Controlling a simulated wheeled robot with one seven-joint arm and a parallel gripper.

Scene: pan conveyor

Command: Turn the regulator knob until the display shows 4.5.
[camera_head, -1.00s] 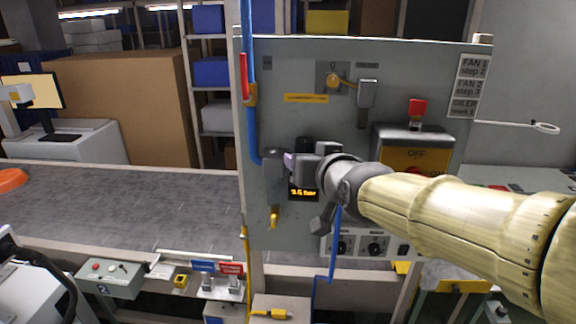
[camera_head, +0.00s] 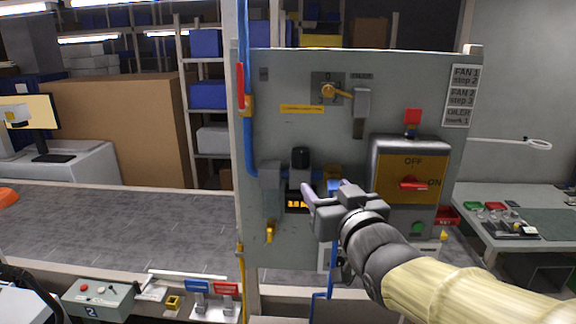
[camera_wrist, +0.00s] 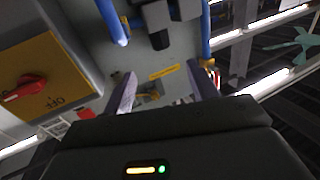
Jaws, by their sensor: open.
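The regulator knob (camera_head: 300,158) is a black cylinder on the grey panel, on top of the regulator. Below it is a small display (camera_head: 297,203) with orange digits, too blurred and partly covered to read. My gripper (camera_head: 326,190) is open and empty, in front of the panel, below and right of the knob and apart from it. One finger overlaps the display's right side. The wrist view shows both fingers (camera_wrist: 164,88) spread with nothing between them. A dark part at the top there may be the regulator.
A blue pipe (camera_head: 243,130) runs down the panel's left edge. A yellow lever (camera_head: 330,91) is above the knob. A switch box with a red handle (camera_head: 412,184) stands at right. A yellow valve (camera_head: 270,232) is below left. A conveyor (camera_head: 120,225) runs at left.

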